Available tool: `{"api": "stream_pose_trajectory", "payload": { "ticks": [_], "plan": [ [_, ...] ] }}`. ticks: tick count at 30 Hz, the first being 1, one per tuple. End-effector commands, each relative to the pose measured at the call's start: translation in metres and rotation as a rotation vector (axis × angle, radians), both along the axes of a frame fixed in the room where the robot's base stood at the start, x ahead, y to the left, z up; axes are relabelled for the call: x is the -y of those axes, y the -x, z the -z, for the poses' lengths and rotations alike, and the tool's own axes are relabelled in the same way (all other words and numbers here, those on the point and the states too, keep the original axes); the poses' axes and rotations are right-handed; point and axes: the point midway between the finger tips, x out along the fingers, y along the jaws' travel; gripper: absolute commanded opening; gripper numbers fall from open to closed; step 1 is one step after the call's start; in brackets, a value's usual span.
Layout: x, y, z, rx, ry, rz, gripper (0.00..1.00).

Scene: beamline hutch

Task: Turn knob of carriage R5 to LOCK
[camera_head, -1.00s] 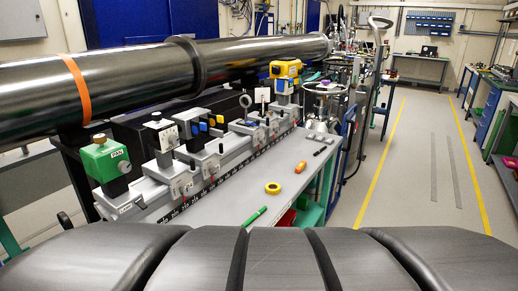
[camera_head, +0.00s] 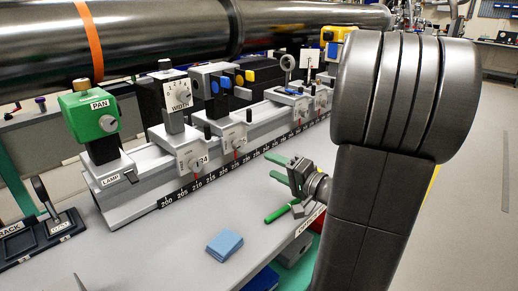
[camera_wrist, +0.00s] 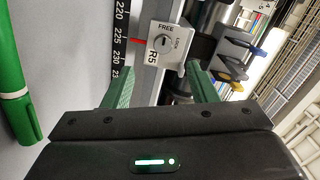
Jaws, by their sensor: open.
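In the wrist view, carriage R5 (camera_wrist: 150,57) shows a pale face with a round knob (camera_wrist: 162,43), marked FREE above and LOCK to its right. Which mark the knob points to is too small to tell. My gripper (camera_wrist: 158,72) is open, with its green fingers to the left and right of the carriage face and nothing between them. In the head view, my gripper (camera_head: 274,166) is over the bench in front of the rail. R5 appears to be the second carriage (camera_head: 235,138) from the near end, apart from the fingers; its label is unreadable there.
A neighbouring carriage (camera_head: 185,152) stands left of it on the rail. The green PAN lamp (camera_head: 93,121) is at the near end. A green marker (camera_head: 282,212) lies below my gripper, and a blue pad (camera_head: 225,245) nearer. The black pipe (camera_head: 160,38) runs behind.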

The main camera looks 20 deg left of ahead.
Motion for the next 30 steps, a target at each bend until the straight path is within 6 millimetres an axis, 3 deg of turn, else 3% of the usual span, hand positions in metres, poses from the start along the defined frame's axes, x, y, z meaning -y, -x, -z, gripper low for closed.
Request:
{"api": "stream_pose_trajectory", "payload": {
  "ticks": [8,24,30],
  "plan": [
    [-0.015,-0.013,-0.004,0.019,-0.023,0.015,0.53],
    [-0.106,-0.05,-0.003,0.017,-0.023,0.013,0.53],
    [-0.124,-0.058,-0.003,0.017,-0.023,0.016,0.53]
  ]
}}
